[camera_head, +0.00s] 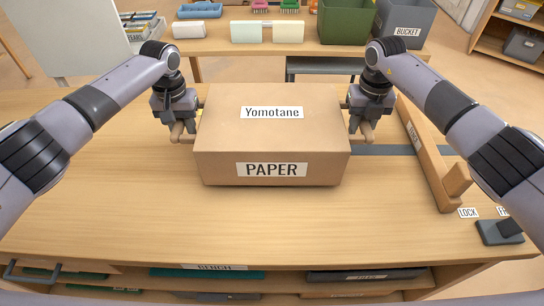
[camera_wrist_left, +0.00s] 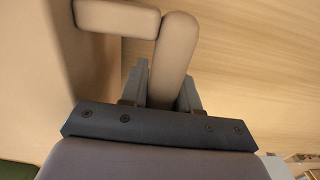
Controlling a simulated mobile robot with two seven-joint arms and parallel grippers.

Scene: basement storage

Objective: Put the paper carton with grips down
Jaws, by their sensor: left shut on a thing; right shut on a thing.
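The paper carton with grips (camera_head: 272,133) is a closed brown box labelled "PAPER" and "Yomotane". It is level, over the middle of the wooden bench top (camera_head: 110,200); I cannot tell whether its underside touches the wood. My left gripper (camera_head: 182,132) is shut on the grip at the carton's left side. My right gripper (camera_head: 362,132) is shut on the grip at its right side. In the left wrist view, the tan grip (camera_wrist_left: 176,58) stands between my fingers, beside the carton's wall (camera_wrist_left: 35,70). The fingertips are partly hidden by the grip.
A wooden rail (camera_head: 425,150) lies on the bench right of the carton, near a dark device (camera_head: 498,232) and a "LOCK" label (camera_head: 468,212). Behind stands another table with a green bin (camera_head: 345,22) and a grey bucket (camera_head: 404,22). The bench's front and left are clear.

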